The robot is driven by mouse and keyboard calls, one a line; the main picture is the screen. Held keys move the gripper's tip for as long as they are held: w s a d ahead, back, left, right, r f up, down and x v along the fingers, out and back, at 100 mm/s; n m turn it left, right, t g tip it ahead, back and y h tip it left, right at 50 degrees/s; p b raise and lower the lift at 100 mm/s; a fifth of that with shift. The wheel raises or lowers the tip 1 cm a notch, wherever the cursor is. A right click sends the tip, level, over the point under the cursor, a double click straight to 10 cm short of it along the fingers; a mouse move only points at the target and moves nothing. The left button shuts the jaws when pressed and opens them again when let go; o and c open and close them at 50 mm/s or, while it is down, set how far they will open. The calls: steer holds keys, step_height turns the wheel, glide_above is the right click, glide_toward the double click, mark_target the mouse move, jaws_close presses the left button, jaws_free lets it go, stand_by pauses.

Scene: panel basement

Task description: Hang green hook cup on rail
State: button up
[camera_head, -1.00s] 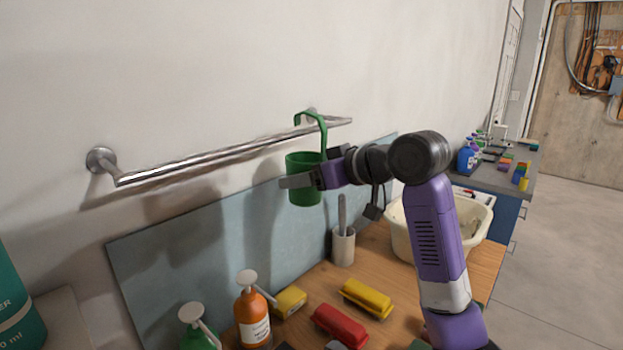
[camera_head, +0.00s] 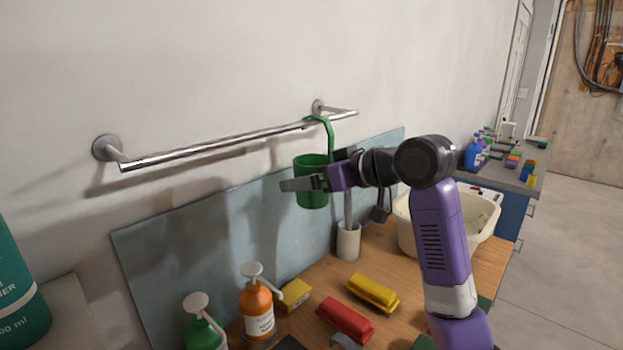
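The green hook cup (camera_head: 312,198) is upright below the right part of the metal rail (camera_head: 215,148). Its tall curved hook (camera_head: 328,131) reaches up to the rail, and the hook's top meets the bar near its right end. Whether the hook tip is fully over the bar is hard to tell. My gripper (camera_head: 302,184) is at the cup, with one grey finger across the cup's front. The other finger is hidden behind or inside the cup, so its grip is unclear.
A blue-grey panel (camera_head: 200,235) leans on the wall behind the cup. Below are a white holder (camera_head: 348,242), an orange pump bottle (camera_head: 257,308), a green pump bottle (camera_head: 203,330), a red brush (camera_head: 345,320), a yellow brush (camera_head: 373,292) and a cream basin (camera_head: 480,225).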

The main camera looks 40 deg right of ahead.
steer(key=v, duration=0.7)
steer(key=shift+s+b, duration=0.35)
steer(key=shift+b, duration=0.1)
steer(key=shift+s+d+r, duration=0.1)
steer(key=shift+r, duration=0.05)
